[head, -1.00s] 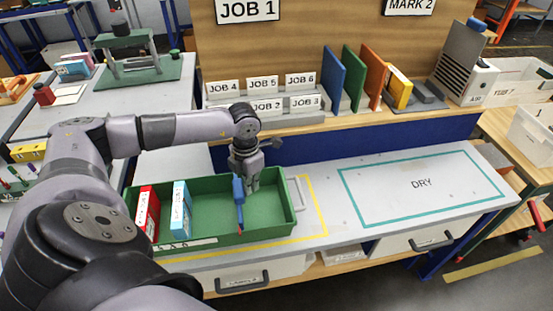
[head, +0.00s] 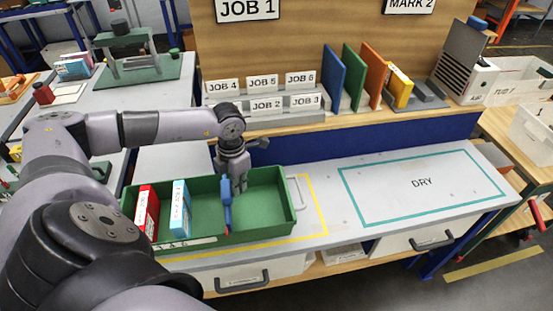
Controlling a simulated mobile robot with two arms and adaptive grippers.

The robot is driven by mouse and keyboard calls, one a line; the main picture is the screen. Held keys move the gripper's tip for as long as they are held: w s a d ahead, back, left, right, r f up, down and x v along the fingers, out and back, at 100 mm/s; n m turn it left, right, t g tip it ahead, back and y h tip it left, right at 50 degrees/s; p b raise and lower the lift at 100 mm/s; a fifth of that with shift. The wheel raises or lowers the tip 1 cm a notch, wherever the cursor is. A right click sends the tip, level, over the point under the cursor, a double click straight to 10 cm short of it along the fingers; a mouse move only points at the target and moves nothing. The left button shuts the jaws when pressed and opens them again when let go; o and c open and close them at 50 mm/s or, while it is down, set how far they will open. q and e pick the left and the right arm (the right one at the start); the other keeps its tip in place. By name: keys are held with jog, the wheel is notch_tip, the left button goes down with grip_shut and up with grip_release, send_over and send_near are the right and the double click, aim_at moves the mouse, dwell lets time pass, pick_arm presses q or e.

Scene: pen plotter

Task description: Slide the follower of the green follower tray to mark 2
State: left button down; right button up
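The green follower tray (head: 270,222) lies on the bench. Its follower (head: 226,195), a thin upright blue piece with a red tip low at the front, stands near the tray's middle. A red box (head: 146,213) and a light blue box (head: 180,210) stand upright in the tray to its left, with a gap between light blue box and follower. A white mark strip (head: 186,243) is on the tray's front wall; its figures are too small to read surely. My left gripper (head: 238,184) points down into the tray, at the follower's right side; its finger opening is unclear. My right gripper is out of view.
A yellow outline (head: 320,205) surrounds the tray on the bench. To the right is a clear area marked DRY (head: 421,183). Behind stands a shelf with JOB cards (head: 262,83) and coloured boards (head: 352,78). The tray's right part is empty.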

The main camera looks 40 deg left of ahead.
pick_arm(q)
jog(key=shift+s+a, duration=0.3)
jog(key=shift+s, duration=0.05)
jog(key=shift+s+a, duration=0.1)
jog(key=shift+s, duration=0.05)
jog(key=shift+s+a+b, duration=0.4)
jog(key=shift+s+a, duration=0.8)
jog(key=shift+s, duration=0.2)
jog(key=shift+s+a, duration=0.1)
jog(key=s+a, duration=0.2)
jog(key=shift+s+a+b, duration=0.2)
jog(key=shift+s+b, duration=0.1)
jog(key=shift+s, duration=0.1)
dwell(0.5)
dwell(0.4)
jog(key=shift+s+a, duration=1.3)
jog(key=shift+s, duration=0.25)
